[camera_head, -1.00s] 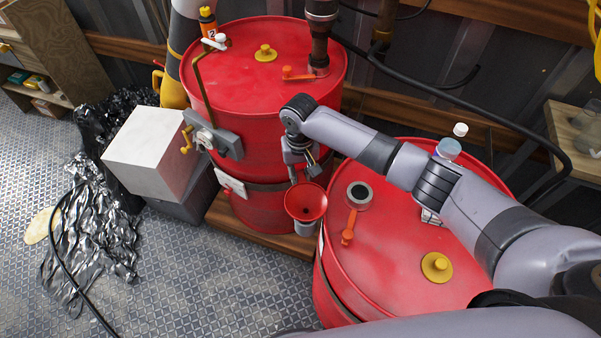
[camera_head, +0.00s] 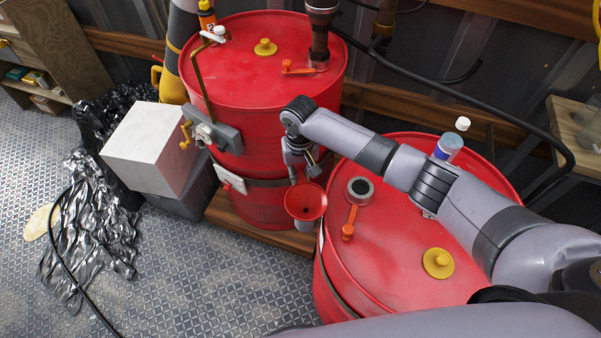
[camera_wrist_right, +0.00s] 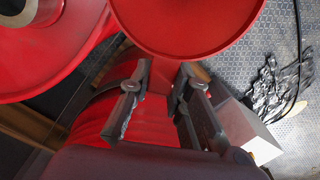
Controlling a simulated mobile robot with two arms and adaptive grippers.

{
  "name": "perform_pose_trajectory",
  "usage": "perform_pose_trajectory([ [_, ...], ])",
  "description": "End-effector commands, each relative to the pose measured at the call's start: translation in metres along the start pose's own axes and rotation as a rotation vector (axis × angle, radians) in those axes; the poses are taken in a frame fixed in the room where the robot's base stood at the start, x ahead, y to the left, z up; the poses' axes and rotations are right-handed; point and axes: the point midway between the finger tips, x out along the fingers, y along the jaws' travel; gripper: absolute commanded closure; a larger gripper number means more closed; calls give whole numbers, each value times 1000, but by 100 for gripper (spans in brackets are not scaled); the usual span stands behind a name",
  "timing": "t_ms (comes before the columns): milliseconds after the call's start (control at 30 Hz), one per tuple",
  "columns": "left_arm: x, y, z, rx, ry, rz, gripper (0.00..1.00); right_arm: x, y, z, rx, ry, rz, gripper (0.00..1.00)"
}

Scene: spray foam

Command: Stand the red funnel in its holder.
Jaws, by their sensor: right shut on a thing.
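The red funnel (camera_head: 305,201) is mouth up beside the front drum's left edge. In the right wrist view its wide red bowl (camera_wrist_right: 187,22) fills the top. My right gripper (camera_head: 302,170) is at the funnel's rear rim and shut on it; its two fingers (camera_wrist_right: 163,78) show below the bowl in the right wrist view. A grey cup-shaped piece (camera_head: 304,226), likely the holder, shows just under the funnel's front rim. The bowl hides the spout and most of that cup, so I cannot tell how far the spout is in. My left gripper is not in view.
The front red drum (camera_head: 390,270) carries a grey-rimmed opening (camera_head: 360,190), an orange lever and a yellow cap (camera_head: 438,263). The rear red drum (camera_head: 240,90) stands close behind the gripper. A white box (camera_head: 150,145) is at left. My right arm spans the front drum.

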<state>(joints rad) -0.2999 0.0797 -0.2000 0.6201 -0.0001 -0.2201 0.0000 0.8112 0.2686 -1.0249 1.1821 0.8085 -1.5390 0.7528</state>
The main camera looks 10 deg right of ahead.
Motion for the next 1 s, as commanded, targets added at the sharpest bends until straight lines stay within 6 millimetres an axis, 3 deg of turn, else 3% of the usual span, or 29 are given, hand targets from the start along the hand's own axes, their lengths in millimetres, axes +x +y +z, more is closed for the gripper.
perform_pose_trajectory([
  [933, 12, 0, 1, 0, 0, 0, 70, 24, 0, -1, 1, 0, 0, 100],
  [967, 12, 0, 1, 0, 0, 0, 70, 23, 0, -1, 1, 1, 0, 81],
  [1000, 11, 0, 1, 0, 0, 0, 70, 23, 0, -1, 1, 1, 0, 78],
])
